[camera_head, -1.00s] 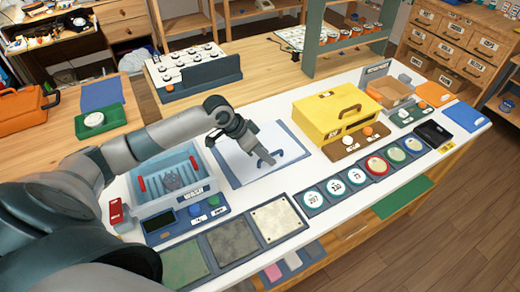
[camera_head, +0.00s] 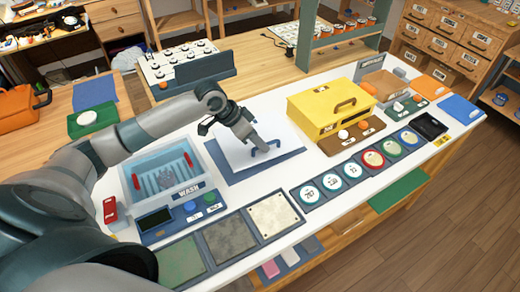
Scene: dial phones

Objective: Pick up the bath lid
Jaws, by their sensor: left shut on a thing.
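The bath lid (camera_head: 232,154) is a pale flat panel with a blue handle (camera_head: 265,149). It is over the dark blue mat (camera_head: 262,170) in the middle of the white table. My left gripper (camera_head: 262,147) is shut on the lid's handle, reaching down from the upper left. More of the mat's near edge shows below the lid, so the lid seems slightly raised or shifted; the exact gap is unclear. The open bath (camera_head: 163,182), a clear tub with a blue rack inside, stands left of the mat. My right gripper is not in view.
A wash panel (camera_head: 185,213) with buttons lies before the bath, and a red block (camera_head: 110,209) stands left of it. A yellow box (camera_head: 330,107) stands right of the mat. Square plates (camera_head: 276,217) and round dials (camera_head: 331,181) line the front edge.

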